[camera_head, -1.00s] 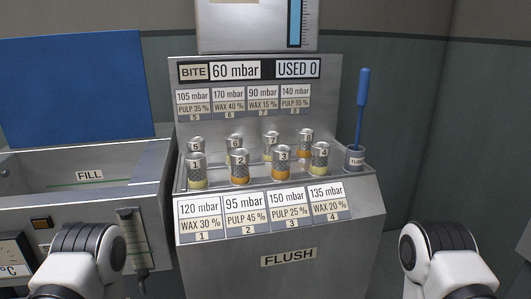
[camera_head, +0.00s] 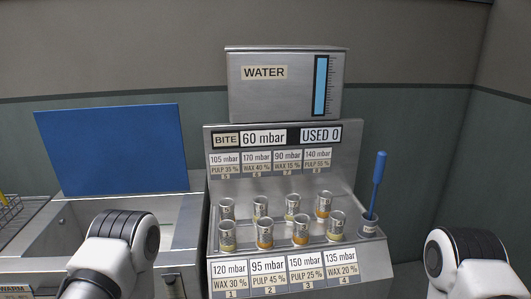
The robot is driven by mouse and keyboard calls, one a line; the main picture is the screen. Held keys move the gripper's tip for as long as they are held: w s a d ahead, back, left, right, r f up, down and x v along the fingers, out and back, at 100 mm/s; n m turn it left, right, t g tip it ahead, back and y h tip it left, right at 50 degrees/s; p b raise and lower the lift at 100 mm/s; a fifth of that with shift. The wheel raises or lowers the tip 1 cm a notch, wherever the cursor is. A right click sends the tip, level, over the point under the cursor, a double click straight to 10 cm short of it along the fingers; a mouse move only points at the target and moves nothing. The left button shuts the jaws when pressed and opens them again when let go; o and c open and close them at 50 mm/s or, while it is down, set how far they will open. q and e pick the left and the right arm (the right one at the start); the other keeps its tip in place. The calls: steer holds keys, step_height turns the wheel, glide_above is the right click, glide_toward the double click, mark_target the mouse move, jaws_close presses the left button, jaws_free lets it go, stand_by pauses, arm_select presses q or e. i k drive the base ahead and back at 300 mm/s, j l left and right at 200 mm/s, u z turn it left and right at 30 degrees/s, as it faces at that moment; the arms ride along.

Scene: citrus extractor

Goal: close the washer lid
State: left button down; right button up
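The washer lid, a flat blue panel (camera_head: 112,150), stands raised and leaning at the back of the metal washer basin (camera_head: 187,220) on the left. The basin is open at the top, and its near left part is hidden behind my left arm. Only upper links of my two arms show, at the bottom left and bottom right. Neither gripper is in view, so I cannot see whether they hold anything.
A metal console (camera_head: 340,160) stands right of the basin, with several numbered vials and a blue-handled tool (camera_head: 376,182) in a cup. A water tank (camera_head: 285,85) sits on top. A wire basket (camera_head: 10,215) with something yellow is at the far left.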

mark_target(123, 149)
steer(key=u, duration=1.1)
